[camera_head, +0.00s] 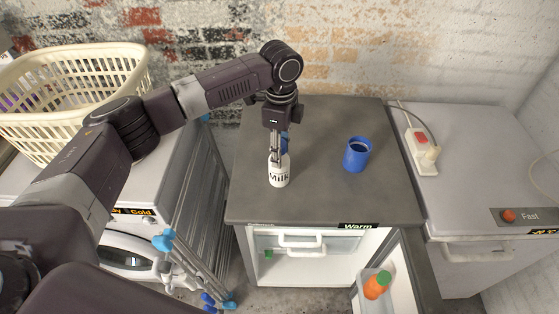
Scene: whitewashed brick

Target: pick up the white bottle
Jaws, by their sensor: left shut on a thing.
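The white bottle (279,176) with "Milk" on its side stands upright on the grey top of a small fridge (317,203). My left gripper (278,152) points down from above and is shut on the bottle's upper part. The fingers hide the bottle's neck and top. The bottle's base appears to be at the grey surface, but I cannot tell whether it touches. My right gripper is not in view.
A blue cup (357,154) stands right of the bottle. The fridge door (401,285) is open, with an orange bottle (377,285) inside it. A cream basket (75,90) is at left. A power strip (421,151) lies on the right appliance (470,160).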

